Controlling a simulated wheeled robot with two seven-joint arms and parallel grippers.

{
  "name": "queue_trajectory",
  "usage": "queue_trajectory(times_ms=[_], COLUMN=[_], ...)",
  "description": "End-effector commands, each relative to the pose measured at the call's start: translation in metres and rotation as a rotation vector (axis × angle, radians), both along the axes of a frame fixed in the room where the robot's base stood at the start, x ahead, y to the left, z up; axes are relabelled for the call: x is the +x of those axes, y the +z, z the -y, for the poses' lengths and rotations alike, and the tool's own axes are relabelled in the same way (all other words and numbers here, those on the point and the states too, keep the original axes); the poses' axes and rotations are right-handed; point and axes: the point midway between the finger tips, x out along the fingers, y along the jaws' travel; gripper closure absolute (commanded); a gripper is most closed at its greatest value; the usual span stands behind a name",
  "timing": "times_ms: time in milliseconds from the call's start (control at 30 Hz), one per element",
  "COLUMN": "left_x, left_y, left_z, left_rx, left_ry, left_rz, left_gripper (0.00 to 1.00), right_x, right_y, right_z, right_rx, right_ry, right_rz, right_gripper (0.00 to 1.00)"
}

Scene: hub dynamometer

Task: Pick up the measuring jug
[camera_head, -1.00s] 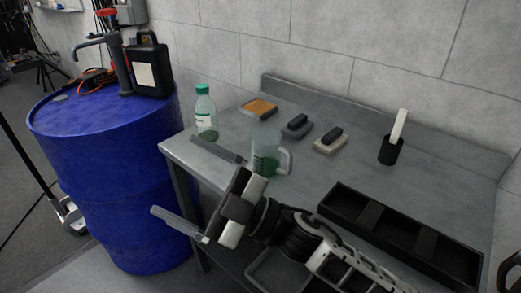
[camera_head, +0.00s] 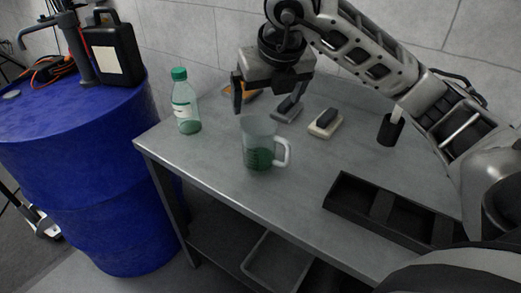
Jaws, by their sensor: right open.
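The measuring jug (camera_head: 257,142) is clear, with green liquid in its lower part and a handle on its right side. It stands upright on the grey metal table, near the middle of the head view. My right gripper (camera_head: 265,101) comes in from the upper right with its fingers pointing down, spread apart and empty. In the picture it is just above the jug's rim; I cannot tell how far above or behind the jug it is. Nothing is between the fingers. My left gripper is out of view.
A green-capped bottle (camera_head: 185,105) stands left of the jug. A black cup (camera_head: 390,130) and black divided tray (camera_head: 345,193) are right. A blue drum (camera_head: 75,150) stands left.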

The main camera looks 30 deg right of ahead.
Motion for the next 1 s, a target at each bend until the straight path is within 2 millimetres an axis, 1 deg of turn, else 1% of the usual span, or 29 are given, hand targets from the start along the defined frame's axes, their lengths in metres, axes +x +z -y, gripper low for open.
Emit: queue_trajectory(times_ms=[33,100,233,533,667,700,800,1000], left_x=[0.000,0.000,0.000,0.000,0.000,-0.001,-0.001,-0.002], left_y=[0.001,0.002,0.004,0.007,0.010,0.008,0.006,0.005], left_z=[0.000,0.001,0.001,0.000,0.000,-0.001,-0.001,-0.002], left_rx=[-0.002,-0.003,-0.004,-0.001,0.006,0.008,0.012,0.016], left_ry=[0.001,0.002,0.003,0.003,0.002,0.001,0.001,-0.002], left_rz=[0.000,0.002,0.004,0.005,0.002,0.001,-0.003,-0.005], left_gripper=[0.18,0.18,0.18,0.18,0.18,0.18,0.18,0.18], right_x=[0.003,0.009,0.018,0.028,0.036,0.038,0.042,0.044], right_y=[-0.012,-0.025,-0.045,-0.066,-0.084,-0.091,-0.101,-0.105], right_z=[0.002,0.003,0.005,0.007,0.010,0.010,0.011,0.011], right_rx=[-0.002,0.001,0.001,0.001,0.003,0.002,0.001,0.001], right_ry=[-0.001,-0.001,0.001,0.004,0.002,0.003,0.004,0.005], right_rz=[-0.006,-0.005,-0.004,-0.003,-0.005,-0.005,-0.002,0.000], right_gripper=[0.04,0.04,0.04,0.04,0.04,0.04,0.04,0.04])
